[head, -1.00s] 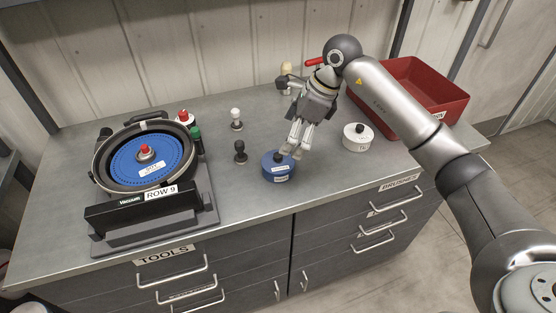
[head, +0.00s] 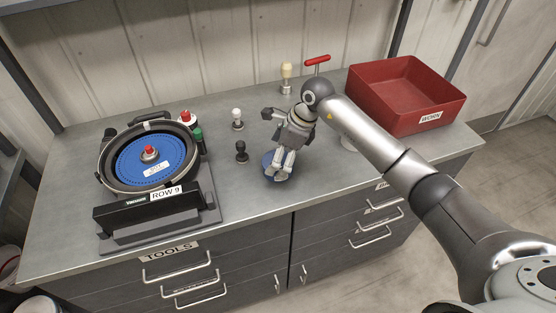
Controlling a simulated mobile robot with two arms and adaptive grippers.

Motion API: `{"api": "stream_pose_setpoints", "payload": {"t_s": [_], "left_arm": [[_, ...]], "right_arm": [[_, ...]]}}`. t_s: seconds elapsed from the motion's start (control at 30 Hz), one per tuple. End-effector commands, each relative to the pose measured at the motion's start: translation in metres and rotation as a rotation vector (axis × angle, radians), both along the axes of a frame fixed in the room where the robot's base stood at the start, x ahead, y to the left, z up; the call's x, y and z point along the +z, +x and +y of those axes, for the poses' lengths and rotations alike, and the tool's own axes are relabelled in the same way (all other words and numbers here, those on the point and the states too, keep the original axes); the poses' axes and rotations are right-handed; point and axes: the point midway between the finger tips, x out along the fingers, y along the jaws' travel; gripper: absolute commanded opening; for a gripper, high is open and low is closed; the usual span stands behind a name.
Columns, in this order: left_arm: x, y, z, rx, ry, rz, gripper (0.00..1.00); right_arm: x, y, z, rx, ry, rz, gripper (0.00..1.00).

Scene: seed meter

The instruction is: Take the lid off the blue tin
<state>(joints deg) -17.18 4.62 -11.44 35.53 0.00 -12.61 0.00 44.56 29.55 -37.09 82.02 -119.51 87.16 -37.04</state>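The blue tin (head: 268,160) stands on the grey worktop near its front edge, mostly hidden under my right gripper (head: 278,173). The gripper points down over the tin, and its fingertips are at the lid. The lid's dark knob is hidden behind the fingers, so I cannot tell whether they touch it or grip it. The tin looks upright. My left gripper is out of view.
A seed meter with a blue disc (head: 129,164) stands at the left. Black (head: 242,152) and white (head: 237,119) knobbed pieces stand left of the gripper. A red bin (head: 385,101) is at the back right. A white tin (head: 347,144) is mostly behind my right arm.

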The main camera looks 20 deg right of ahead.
Motion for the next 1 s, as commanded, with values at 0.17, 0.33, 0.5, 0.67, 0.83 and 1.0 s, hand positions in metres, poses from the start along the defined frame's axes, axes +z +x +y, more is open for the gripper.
{"api": "stream_pose_setpoints", "payload": {"t_s": [0.17, 0.33, 0.5, 0.67, 0.83, 1.0], "left_arm": [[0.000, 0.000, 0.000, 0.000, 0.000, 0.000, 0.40], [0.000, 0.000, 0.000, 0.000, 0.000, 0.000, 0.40], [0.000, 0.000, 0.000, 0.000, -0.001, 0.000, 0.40], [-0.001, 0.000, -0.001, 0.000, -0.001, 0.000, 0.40], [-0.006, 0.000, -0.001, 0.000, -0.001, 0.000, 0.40], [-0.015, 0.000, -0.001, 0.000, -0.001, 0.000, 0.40]], "right_arm": [[0.001, 0.000, 0.000, 0.000, 0.000, 0.000, 0.74], [0.001, 0.000, 0.000, 0.000, 0.000, 0.000, 0.60], [0.001, 0.000, 0.000, 0.000, 0.000, -0.001, 0.60], [0.004, 0.001, 0.000, 0.000, 0.000, -0.002, 0.60], [0.019, 0.002, -0.001, -0.002, 0.000, -0.004, 0.60], [0.044, -0.010, 0.000, 0.001, 0.000, -0.006, 0.60]]}}
